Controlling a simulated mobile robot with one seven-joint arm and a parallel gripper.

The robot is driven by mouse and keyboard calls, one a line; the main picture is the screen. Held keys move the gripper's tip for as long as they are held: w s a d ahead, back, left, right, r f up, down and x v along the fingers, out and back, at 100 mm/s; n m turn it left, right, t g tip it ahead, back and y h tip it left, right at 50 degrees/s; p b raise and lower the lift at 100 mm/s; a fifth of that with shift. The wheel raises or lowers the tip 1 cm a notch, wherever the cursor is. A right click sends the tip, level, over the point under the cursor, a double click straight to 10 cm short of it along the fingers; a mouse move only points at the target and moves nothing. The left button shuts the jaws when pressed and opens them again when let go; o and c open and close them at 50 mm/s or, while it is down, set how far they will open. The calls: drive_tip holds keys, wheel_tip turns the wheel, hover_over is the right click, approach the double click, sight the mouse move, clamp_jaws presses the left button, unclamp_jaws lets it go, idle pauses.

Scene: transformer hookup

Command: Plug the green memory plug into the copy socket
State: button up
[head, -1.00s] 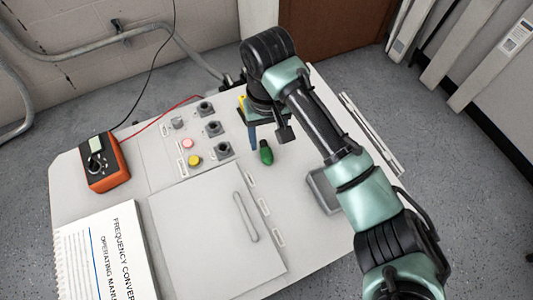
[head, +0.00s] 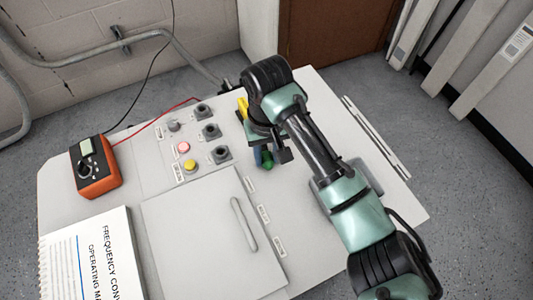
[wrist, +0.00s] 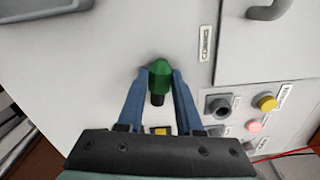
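The green memory plug (head: 267,161) is on the pale panel top, right of the sockets. The wrist view shows its green body (wrist: 160,75) with a short black end towards my palm. My gripper (wrist: 161,74) is low over it, open, with one blue finger on each side. Whether the fingers touch the plug is not clear. Three dark round sockets stand in a column: far (head: 203,111), middle (head: 211,131) and near (head: 221,154). Their labels are too small to read, so I cannot tell which is the copy socket.
A pink button (head: 183,147), a yellow button (head: 190,166) and a grey knob (head: 173,126) stand beside the sockets. An orange meter (head: 97,167) and a manual (head: 88,255) are at left. A cover with a handle (head: 244,224) lies in front. A yellow object (head: 243,106) is behind my gripper.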

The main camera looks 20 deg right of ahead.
sight(267, 158)
clamp_jaws()
wheel_tip(267, 158, up, 6)
drive_tip(key=p, duration=0.7)
